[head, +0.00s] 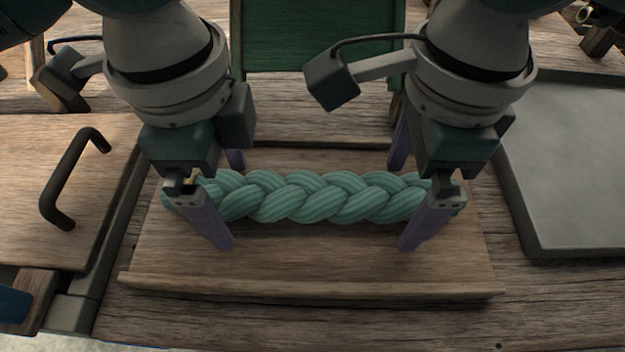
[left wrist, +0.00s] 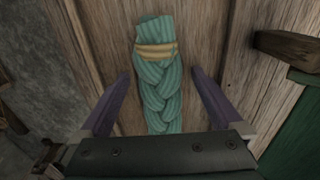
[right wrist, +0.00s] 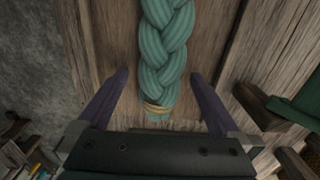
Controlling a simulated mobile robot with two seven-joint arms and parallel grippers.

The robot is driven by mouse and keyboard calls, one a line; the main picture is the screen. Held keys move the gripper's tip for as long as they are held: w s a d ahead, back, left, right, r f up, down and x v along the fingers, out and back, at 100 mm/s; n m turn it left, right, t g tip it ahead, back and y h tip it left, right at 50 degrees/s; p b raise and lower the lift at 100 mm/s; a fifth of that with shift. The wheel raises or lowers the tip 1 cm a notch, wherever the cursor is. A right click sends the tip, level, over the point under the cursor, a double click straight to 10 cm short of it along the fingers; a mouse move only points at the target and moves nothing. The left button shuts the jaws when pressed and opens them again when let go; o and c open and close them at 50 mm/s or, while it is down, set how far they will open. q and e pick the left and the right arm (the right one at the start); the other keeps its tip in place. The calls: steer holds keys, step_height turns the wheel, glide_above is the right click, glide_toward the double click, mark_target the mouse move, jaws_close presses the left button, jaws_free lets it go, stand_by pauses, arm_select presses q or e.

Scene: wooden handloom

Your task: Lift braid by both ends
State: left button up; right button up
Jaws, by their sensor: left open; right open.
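A thick green braid (head: 310,196) lies left to right on a wooden board (head: 310,268). In the left wrist view the braid (left wrist: 157,85) shows a tan band near its end. In the right wrist view the braid (right wrist: 165,50) has a tan band at its lower end. My left gripper (head: 226,200) is open over the braid's left end, with one finger on the near side and one on the far side. My right gripper (head: 404,198) is open in the same way over the right end. Both wrist views show gaps between the fingers and the braid.
A grey tray (head: 570,170) with a dark rim is at the right. A wooden panel (head: 30,180) with a dark handle (head: 62,180) is at the left. A green panel (head: 315,35) stands behind. The board has a raised front lip (head: 310,286).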

arm_select(q)
steer(key=shift+c, duration=0.2)
arm_select(e)
steer(key=shift+c, duration=0.2)
arm_select(q)
jaws_close()
arm_select(e)
jaws_close()
